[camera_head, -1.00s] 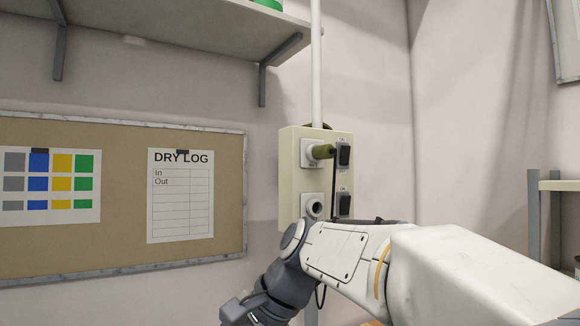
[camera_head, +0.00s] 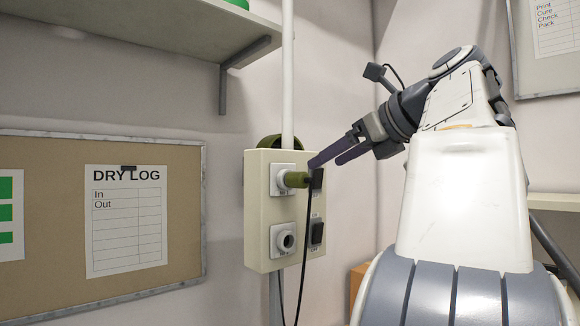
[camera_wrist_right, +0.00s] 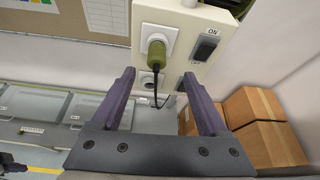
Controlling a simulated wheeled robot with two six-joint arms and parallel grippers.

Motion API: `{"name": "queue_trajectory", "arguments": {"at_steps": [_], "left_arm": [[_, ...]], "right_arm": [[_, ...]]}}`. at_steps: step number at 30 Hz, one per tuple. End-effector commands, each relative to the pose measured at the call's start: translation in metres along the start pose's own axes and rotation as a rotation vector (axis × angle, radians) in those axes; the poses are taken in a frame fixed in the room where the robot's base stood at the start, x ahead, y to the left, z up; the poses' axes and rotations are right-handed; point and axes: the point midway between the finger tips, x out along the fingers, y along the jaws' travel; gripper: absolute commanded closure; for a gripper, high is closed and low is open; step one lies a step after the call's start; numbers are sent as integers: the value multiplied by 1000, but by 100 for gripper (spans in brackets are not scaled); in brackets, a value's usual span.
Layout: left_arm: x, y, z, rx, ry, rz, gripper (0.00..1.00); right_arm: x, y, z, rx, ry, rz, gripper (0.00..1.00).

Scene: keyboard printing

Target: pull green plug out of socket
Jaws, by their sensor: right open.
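The green plug (camera_head: 297,180) sits in the upper socket (camera_head: 281,181) of a beige wall box, with a black cord hanging from it. My right gripper (camera_head: 325,162) is open and empty, with its two purple fingers pointing at the box from the right, close to the plug. In the right wrist view the plug (camera_wrist_right: 157,57) shows ahead of the fingertips, in line with the gap between the fingers (camera_wrist_right: 158,76). I see no contact there.
The beige box (camera_head: 257,212) also has a lower empty socket (camera_head: 285,240) and two black switches, the upper one (camera_wrist_right: 206,46) just right of the plug. A white pipe (camera_head: 288,80) rises above it. Cardboard boxes (camera_wrist_right: 262,122) stand below right.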

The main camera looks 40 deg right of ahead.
Motion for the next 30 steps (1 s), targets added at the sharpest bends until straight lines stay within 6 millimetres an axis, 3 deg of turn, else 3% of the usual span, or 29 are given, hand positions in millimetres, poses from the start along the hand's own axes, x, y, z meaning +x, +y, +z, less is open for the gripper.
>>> {"name": "queue_trajectory", "arguments": {"at_steps": [6, 12, 18, 27, 30], "left_arm": [[-4, 0, 0, 0, 0, 0, 100], [-10, 1, 0, -1, 0, 0, 100], [-12, 1, -1, -1, 0, 0, 100], [-12, 1, -1, -1, 0, 0, 100], [-12, 1, -1, -1, 0, 0, 100]], "right_arm": [[43, 7, 2, -6, 0, 15, 23], [74, 6, 2, -5, 1, 11, 23], [88, 4, 1, -5, 2, 6, 23], [90, 3, 0, -5, 2, 3, 23], [89, 2, 0, -5, 2, 2, 61]]}}
